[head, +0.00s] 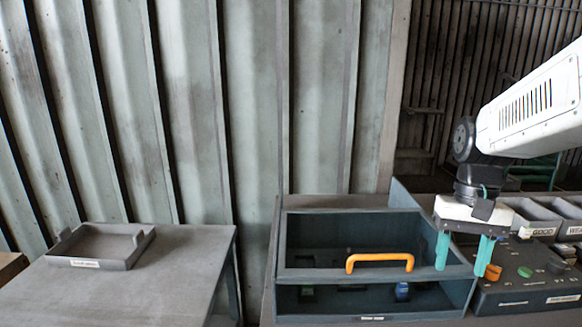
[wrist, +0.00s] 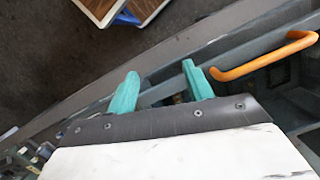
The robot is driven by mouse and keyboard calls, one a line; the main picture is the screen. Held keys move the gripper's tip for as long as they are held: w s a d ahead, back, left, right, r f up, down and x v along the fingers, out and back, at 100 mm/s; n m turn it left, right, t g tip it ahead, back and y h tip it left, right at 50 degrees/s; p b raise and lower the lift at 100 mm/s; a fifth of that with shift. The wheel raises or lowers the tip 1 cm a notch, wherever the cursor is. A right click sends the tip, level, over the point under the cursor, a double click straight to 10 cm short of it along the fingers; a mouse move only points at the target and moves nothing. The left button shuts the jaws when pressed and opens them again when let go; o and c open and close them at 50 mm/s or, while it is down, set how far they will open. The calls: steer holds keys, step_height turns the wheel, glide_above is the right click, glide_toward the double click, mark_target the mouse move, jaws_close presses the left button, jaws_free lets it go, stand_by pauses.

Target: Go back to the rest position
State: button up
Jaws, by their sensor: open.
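My gripper (head: 464,254) hangs from the white arm at the right of the head view, with its two teal fingers pointing down. The fingers are apart with nothing between them. They are at the right end of the dark blower housing (head: 300,277), just right of its orange handle (head: 380,262). In the wrist view my gripper (wrist: 160,88) also shows spread and empty, and the orange handle (wrist: 265,58) lies to its right, apart from the fingers. I cannot tell the exact height of the fingertips above the housing.
A dark control box (head: 527,276) with orange and green buttons stands right of the housing. Grey bins (head: 538,216) with labels, one reading GOOD, stand behind it. At left, a grey table (head: 165,270) bears an empty shallow tray (head: 100,246). A corrugated wall stands behind.

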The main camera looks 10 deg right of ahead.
steer(key=s+a+n+t, duration=0.1)
steer(key=s+a+n, duration=0.2)
steer(key=a, duration=0.3)
steer(key=s+a+r+n+t+h, duration=0.1)
steer(key=s+a+n+t, duration=0.1)
steer(key=s+a, duration=0.3)
steer(key=shift+a+r+n, duration=0.2)
steer(key=shift+a+n, duration=0.2)
steer(key=shift+a, duration=0.65)
